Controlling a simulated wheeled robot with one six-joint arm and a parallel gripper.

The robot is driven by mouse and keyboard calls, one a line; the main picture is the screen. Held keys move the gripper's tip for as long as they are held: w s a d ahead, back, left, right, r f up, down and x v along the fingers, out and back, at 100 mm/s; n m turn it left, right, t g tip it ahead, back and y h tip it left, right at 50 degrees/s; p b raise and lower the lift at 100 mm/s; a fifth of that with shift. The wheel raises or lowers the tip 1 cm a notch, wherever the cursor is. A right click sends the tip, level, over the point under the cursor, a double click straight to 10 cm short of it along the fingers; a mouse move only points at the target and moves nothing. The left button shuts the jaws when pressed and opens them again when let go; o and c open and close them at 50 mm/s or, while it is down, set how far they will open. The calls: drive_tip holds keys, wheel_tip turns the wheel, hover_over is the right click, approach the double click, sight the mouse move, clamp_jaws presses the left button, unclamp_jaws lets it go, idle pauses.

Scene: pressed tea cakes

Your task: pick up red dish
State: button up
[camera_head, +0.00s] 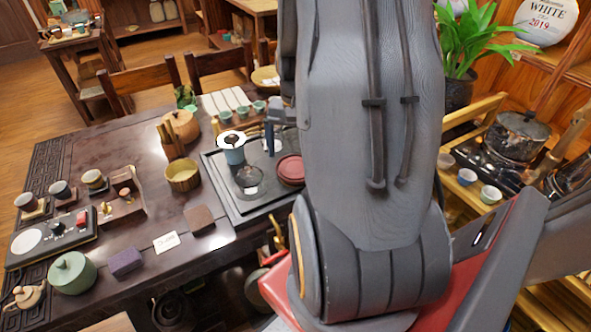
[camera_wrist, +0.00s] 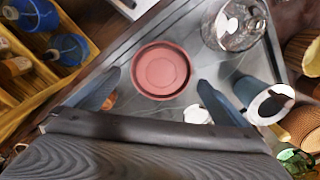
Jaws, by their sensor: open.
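The red dish (camera_head: 290,170) is round and shallow and lies on the right part of the dark tea tray (camera_head: 236,207), partly behind my arm in the head view. In the wrist view the red dish (camera_wrist: 160,70) lies ahead of and between my gripper's fingers. My gripper (camera_wrist: 158,84) is open and empty, with one finger on each side and a gap to the dish. In the head view my gripper (camera_head: 269,138) shows only in part, above the tray and behind the dish; my arm hides the rest.
A glass vessel (camera_head: 248,180) and a blue-grey cup with a white top (camera_head: 234,152) stand on the tray left of the dish. The cup also shows close to the right finger in the wrist view (camera_wrist: 256,95). A small white item (camera_wrist: 197,114) lies near that finger.

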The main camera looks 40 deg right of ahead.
sight(295, 167)
drive_tip(key=shift+w+f+p, duration=0.15)
drive_tip(key=shift+f+p, duration=0.5)
drive_tip(key=shift+f, duration=1.8)
drive_tip(key=c, duration=1.2)
drive_tip(key=shift+o, duration=0.2)
drive_tip(key=shift+r, duration=0.1)
